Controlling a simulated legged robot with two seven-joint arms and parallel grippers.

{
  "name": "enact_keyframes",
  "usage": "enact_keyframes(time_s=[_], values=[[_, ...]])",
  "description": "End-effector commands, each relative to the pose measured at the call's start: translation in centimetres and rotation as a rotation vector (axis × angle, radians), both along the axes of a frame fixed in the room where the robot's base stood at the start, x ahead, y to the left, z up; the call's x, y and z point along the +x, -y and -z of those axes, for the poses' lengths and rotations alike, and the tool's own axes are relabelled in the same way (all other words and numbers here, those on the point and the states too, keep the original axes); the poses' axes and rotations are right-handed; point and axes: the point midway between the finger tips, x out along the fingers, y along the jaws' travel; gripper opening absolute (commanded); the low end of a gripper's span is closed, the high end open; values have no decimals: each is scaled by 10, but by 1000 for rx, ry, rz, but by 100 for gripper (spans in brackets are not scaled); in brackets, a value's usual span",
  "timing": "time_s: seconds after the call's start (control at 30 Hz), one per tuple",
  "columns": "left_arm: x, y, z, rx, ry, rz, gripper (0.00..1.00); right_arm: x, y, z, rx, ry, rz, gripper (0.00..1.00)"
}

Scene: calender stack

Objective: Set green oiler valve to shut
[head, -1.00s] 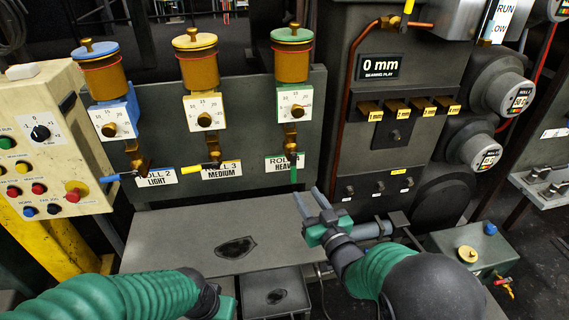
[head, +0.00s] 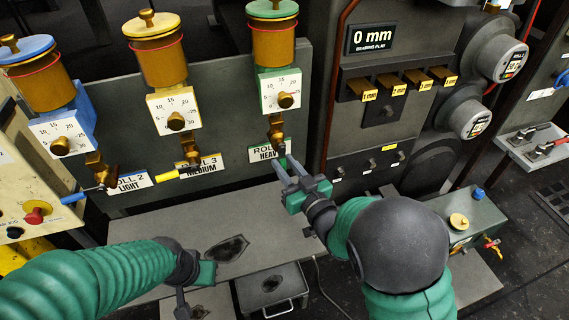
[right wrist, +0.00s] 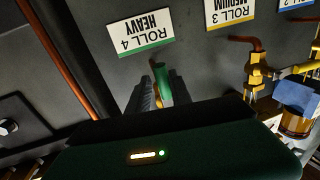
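The green oiler (head: 270,47) has a green lid, a brass cup and a white dial, above a brass valve (head: 276,128). Its green valve handle (head: 288,148) hangs down beside the ROLL 4 HEAVY label. My right gripper (head: 285,165) is at the lower end of this handle, fingers pointing up at the panel. In the right wrist view, the green handle (right wrist: 163,82) shows between the two spread fingers (right wrist: 160,95); contact cannot be made out. My left gripper (head: 197,275) is low over the bench, its fingers not clear.
The yellow oiler (head: 160,60) and blue oiler (head: 38,80) stand to the left, their yellow handle (head: 168,175) and blue handle (head: 73,198) roughly level. A grey bench (head: 150,225) lies below. A display panel (head: 371,38) is to the right.

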Motion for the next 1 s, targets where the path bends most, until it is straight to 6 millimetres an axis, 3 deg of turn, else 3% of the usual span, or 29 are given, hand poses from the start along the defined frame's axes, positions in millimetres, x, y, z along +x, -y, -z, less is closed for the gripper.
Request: enact_keyframes(time_s=[0.03,0.17,1.0], values=[[0,0,0,0,0,0,0,0,-1,0,0,0,0,17],[0,0,0,0,0,-1,0,0,0,0,0,0,1,0],[0,0,0,0,0,-1,0,1,0,0,0,1,0,0]])
